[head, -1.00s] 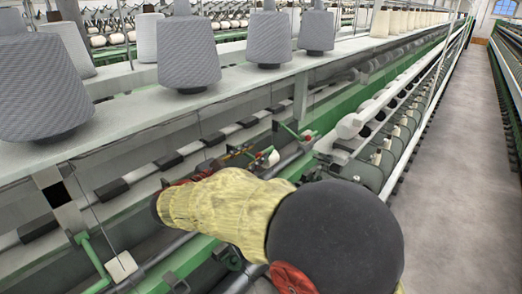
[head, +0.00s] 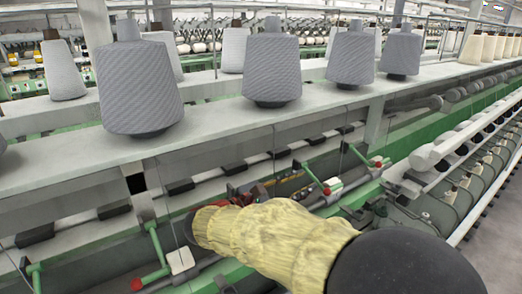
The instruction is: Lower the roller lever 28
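Several green roller levers with red ends sit along the frame below the shelf. One lever (head: 312,176) is just right of my gripper, with its red end by a white roller piece. Another lever (head: 360,155) is farther right, and one (head: 155,245) is at lower left. No number is readable, so I cannot tell which is lever 28. My gripper (head: 262,189) shows only as a small dark and red part above my yellow-sleeved arm, close to the left of the nearest right-hand lever. My sleeve hides much of it; contact and finger opening are unclear.
A pale shelf (head: 205,143) with large grey cones (head: 272,68) runs above the levers and limits room overhead. Black-banded rollers (head: 180,187) lie behind. White bobbins (head: 430,155) line the right side, with a strip of aisle floor at the right edge.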

